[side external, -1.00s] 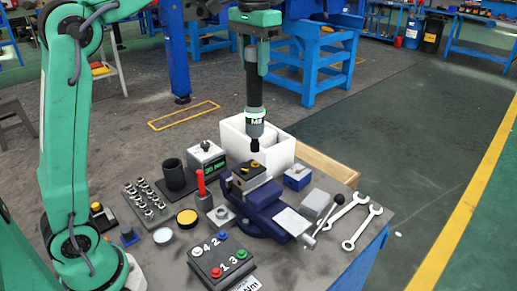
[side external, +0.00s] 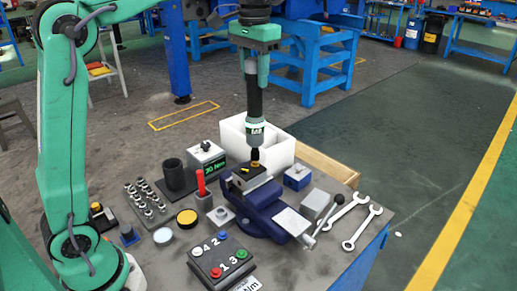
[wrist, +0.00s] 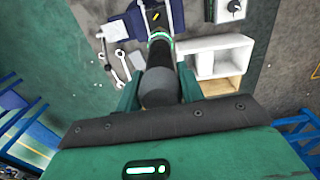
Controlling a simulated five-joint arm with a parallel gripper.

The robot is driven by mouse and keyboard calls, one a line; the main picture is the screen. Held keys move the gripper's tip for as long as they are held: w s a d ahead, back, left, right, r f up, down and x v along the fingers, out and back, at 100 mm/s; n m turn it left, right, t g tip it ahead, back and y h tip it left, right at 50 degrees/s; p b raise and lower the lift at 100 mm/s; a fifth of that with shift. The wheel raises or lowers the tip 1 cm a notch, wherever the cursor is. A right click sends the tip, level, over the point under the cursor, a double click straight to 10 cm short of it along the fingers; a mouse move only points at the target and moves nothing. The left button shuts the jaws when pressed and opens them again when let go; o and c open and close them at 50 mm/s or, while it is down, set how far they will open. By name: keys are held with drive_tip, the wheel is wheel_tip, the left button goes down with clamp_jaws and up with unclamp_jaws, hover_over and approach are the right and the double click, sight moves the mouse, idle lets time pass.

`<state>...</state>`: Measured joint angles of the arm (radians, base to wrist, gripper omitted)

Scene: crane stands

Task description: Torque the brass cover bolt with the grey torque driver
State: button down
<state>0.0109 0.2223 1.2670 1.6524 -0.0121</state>
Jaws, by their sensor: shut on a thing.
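My gripper (side external: 257,72) is shut on the grey torque driver (side external: 255,137), gripping its dark upper handle. The driver hangs upright, with a lit display on its grey collar. Its dark socket tip is at the top of the dark cover block (side external: 262,180), which is clamped in the blue vise (side external: 265,212). I cannot tell whether the tip touches. A small brass-yellow part (side external: 246,169) shows left of the tip; a bolt under the socket would be hidden. In the wrist view the driver (wrist: 160,85) points away toward the vise, with a yellow part (wrist: 157,16) beyond it.
A white divided bin (side external: 232,138) stands behind the driver. A grey tester box (side external: 207,158), black cup (side external: 174,175), socket rack (side external: 145,200) and red-handled tool (side external: 201,184) lie left. A button box (side external: 221,260) is in front. Two wrenches (side external: 362,226) lie right.

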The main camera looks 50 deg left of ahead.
sight(255, 58)
drive_tip(key=shift+f, duration=1)
idle(4.2)
drive_tip(key=shift+r, duration=0.1)
drive_tip(key=shift+r, duration=2.45)
drive_tip(key=shift+w, duration=0.15)
